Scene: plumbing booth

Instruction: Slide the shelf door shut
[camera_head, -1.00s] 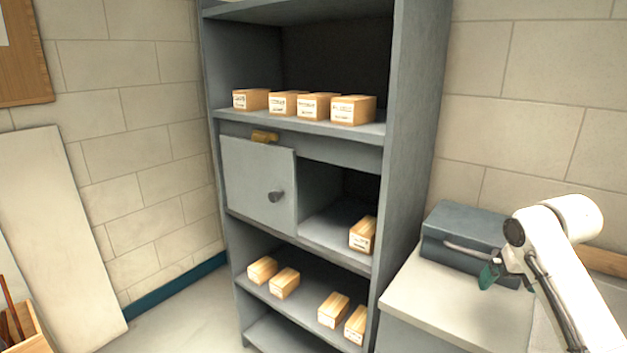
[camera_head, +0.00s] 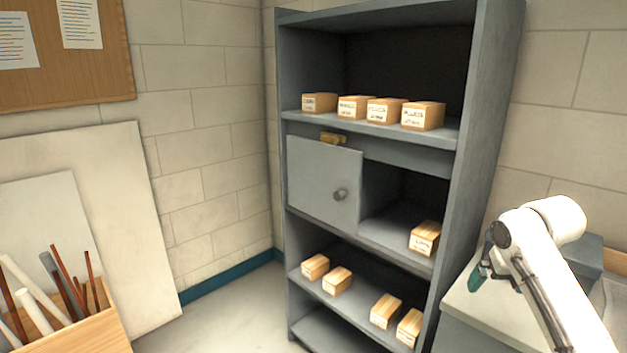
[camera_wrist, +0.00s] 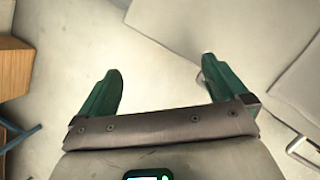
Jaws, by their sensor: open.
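The shelf door (camera_head: 315,184) is a grey sliding panel with a round dark knob (camera_head: 340,194). It covers the left part of the middle compartment of the grey shelf unit (camera_head: 468,150); the right part is open and shows a box (camera_head: 425,238) inside. A small brass-coloured piece (camera_head: 333,138) sits above the door. My gripper (camera_head: 480,278) is at the right in the head view, well apart from the door, over a counter. In the wrist view my gripper (camera_wrist: 160,85) has its two green fingers spread, with only floor between them.
Several labelled boxes (camera_head: 386,111) stand on the shelf above, and several more (camera_head: 386,310) below. A counter (camera_head: 462,305) stands right of the shelf. A wooden crate of pipes (camera_head: 85,335) is at the lower left. Pale boards (camera_head: 120,215) lean on the wall. Floor before the shelf looks clear.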

